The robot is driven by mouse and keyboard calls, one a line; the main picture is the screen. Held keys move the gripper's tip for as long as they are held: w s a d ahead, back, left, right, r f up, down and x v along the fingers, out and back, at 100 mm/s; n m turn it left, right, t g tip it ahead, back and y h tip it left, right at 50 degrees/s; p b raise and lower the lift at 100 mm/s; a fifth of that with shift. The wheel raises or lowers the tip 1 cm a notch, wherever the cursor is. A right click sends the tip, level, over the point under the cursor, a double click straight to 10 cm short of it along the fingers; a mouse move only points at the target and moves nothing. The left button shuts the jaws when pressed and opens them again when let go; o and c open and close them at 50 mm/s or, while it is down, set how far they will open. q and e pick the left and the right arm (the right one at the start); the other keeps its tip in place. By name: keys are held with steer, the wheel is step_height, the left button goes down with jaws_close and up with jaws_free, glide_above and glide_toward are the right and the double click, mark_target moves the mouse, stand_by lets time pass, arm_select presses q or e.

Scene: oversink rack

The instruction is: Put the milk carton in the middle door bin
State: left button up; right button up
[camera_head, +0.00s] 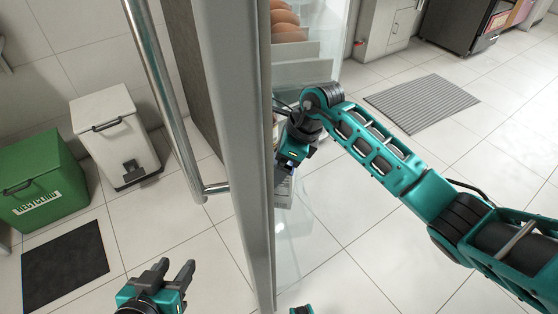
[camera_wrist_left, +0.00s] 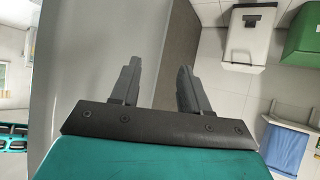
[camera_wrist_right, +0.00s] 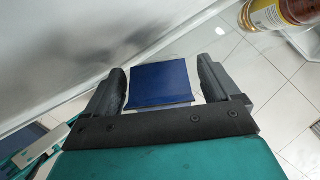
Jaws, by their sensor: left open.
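The milk carton shows in the right wrist view as a blue panel (camera_wrist_right: 160,83) between the fingers of my right gripper (camera_wrist_right: 160,85). The fingers lie close along both its sides. In the head view my right gripper (camera_head: 292,155) is on the inner side of the open fridge door (camera_head: 240,150), and part of a pale printed carton (camera_head: 284,190) shows below it. The door edge hides much of this, so I cannot tell which bin is at its height. My left gripper (camera_head: 178,271) is open and empty on the outer side of the door.
Brown eggs (camera_head: 286,20) sit high on the door's inner side. A bottle with a yellow label (camera_wrist_right: 272,13) stands near the right gripper. The door handle (camera_head: 170,90), a white bin (camera_head: 113,135) and a green recycling bin (camera_head: 40,180) are left. Floor on the right is mostly clear.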

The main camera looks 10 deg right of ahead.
steer(key=p+v, duration=0.2)
steer(key=v, duration=0.5)
steer(key=shift+d+r, duration=0.1)
steer(key=shift+r, duration=0.2)
arm_select(q)
steer(key=shift+s+a+r+y, duration=0.2)
steer(key=shift+a+r+y, duration=0.1)
steer(key=shift+a, duration=0.15)
arm_select(e)
steer(key=shift+s, duration=0.1)
